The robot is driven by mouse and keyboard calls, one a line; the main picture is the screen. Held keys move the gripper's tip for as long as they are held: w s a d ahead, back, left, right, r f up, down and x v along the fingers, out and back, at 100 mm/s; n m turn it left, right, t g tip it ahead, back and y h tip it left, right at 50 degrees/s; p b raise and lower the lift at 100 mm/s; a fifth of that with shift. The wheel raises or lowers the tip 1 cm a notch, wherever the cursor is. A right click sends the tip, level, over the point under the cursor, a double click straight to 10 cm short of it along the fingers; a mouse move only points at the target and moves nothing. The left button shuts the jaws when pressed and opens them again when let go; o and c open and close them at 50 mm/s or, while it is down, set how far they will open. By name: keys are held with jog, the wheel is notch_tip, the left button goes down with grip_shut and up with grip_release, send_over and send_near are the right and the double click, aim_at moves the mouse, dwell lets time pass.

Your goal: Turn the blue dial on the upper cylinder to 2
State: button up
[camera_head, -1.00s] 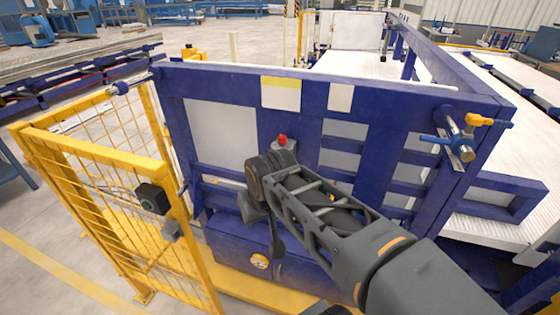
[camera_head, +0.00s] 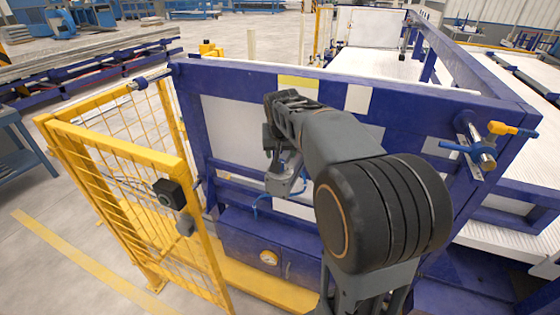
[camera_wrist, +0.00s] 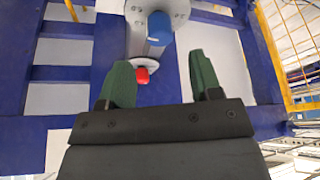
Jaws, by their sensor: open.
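In the wrist view, a grey-white cylinder (camera_wrist: 138,40) stands out from the blue frame, with a blue part (camera_wrist: 159,27) on its side that may be the dial. A red knob (camera_wrist: 142,75) is at its near end. My gripper (camera_wrist: 160,62) is open and empty, its two green fingers apart, with the cylinder and knob showing between them. No finger visibly touches them. Dial markings cannot be read. In the head view, my arm hides the cylinder. A silver cylinder with a blue handle (camera_head: 455,147) and a yellow handle (camera_head: 503,129) sits at the frame's right corner.
A blue frame (camera_head: 400,100) with pale panels stands in front of me. A yellow mesh gate (camera_head: 120,185) with a black box (camera_head: 168,194) is on the left. Open floor lies at the far left.

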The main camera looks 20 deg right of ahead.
jog(key=x, duration=0.6)
jog(key=shift+w+f+p, duration=0.15)
jog(key=shift+f+p, duration=0.1)
jog(key=shift+p, duration=0.15)
jog(key=shift+c, duration=0.3)
jog(key=c, duration=0.9)
